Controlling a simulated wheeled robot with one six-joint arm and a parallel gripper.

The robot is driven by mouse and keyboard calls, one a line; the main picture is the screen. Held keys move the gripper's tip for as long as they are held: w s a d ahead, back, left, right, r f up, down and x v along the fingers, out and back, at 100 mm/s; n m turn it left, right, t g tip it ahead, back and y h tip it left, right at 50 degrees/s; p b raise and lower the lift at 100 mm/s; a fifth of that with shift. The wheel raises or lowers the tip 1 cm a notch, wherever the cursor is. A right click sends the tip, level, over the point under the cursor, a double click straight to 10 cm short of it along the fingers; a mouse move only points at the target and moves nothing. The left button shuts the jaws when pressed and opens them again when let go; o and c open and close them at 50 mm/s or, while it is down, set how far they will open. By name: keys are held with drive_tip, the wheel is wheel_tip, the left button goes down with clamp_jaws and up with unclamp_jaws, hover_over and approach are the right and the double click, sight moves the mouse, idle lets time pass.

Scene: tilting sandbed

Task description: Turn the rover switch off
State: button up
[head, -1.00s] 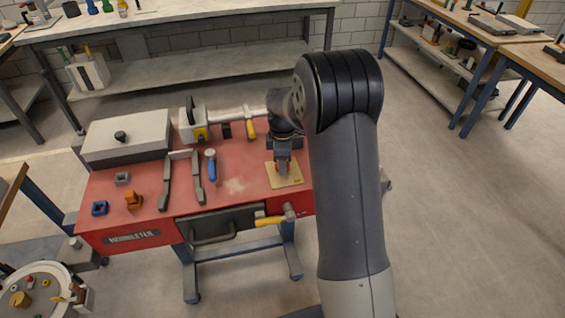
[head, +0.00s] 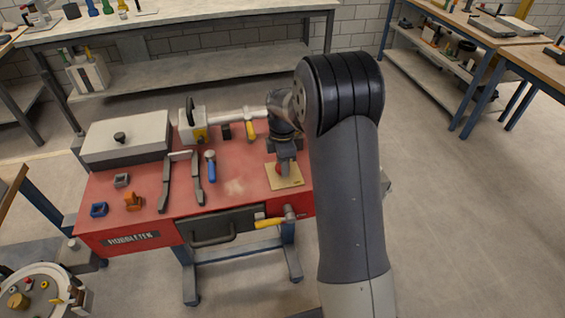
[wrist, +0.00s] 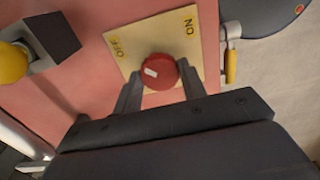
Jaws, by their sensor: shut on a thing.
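The rover switch is a tan plate (wrist: 200,50) with a red round knob (wrist: 162,76) on it. In the wrist view the plate bears an ON label at upper right and an OFF label at upper left. A white mark on the knob sits on its left, the side of the OFF label. My gripper (wrist: 160,88) has one finger on each side of the knob and is shut on it. In the head view the plate (head: 293,182) lies at the right end of the red table, with my gripper (head: 285,163) over the knob.
On the red table (head: 236,187) lie a blue-handled tool (head: 211,168), dark tongs (head: 166,186), a grey lidded box (head: 125,140) and small blocks. A yellow-handled valve (head: 270,222) is at the front edge. A yellow-and-grey device (head: 192,127) stands behind.

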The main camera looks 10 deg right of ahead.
drive_tip(key=o, duration=1)
drive_tip(key=shift+c, duration=0.2)
wheel_tip(320, 180, up, 11)
drive_tip(key=shift+f+b, duration=0.15)
drive_tip(key=shift+b, duration=0.2)
wheel_tip(320, 180, down, 11)
drive_tip(key=shift+p, duration=0.4)
drive_tip(key=shift+m, duration=0.3)
